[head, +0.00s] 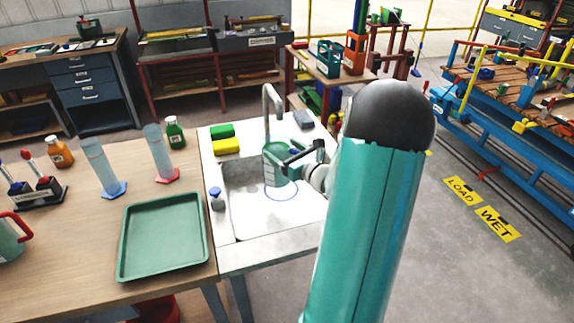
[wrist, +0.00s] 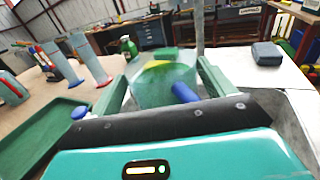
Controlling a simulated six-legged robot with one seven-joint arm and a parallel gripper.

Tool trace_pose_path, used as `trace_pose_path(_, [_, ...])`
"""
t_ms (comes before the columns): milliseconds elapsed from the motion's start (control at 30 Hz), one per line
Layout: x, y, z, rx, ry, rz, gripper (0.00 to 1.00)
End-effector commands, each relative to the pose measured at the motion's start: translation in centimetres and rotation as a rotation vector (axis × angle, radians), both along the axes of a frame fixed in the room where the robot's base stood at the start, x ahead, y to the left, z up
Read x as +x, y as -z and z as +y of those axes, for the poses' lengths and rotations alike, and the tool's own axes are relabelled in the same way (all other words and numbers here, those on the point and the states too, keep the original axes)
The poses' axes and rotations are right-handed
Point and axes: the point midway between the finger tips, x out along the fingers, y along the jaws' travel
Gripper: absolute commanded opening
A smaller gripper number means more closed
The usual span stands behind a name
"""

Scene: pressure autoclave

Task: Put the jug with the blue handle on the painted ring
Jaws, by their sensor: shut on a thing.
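The jug (head: 275,166) is greenish and see-through; its blue handle (wrist: 184,92) faces my wrist camera. My gripper (head: 289,160) is shut on the jug, with one green finger on each side of its body in the wrist view (wrist: 165,82). The jug looks upright, at the sink under the tap. The painted ring (head: 281,199) is a thin blue circle on the sink floor. In the head view the jug's bottom shows at the ring's far edge; I cannot tell how high it is above the floor. The ring is not visible in the wrist view.
The tap (head: 268,101) rises close behind the jug. Green (head: 221,131) and yellow (head: 226,146) sponges lie on the sink's rim, with a blue-capped bottle (head: 216,199) at left. A green tray (head: 163,236), cylinders and a red-handled jug (head: 8,240) stand on the wooden table.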

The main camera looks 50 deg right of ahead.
Motion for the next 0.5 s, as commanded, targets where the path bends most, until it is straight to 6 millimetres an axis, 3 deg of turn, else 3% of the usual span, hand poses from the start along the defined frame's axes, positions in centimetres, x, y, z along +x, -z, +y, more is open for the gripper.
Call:
trace_pose_path(200, [1.5, 3.6, -2.4, 0.004, 0.001, 0.002, 0.45])
trace_pose_path(500, [2.6, 5.7, -3.9, 0.002, 0.0, 0.002, 0.45])
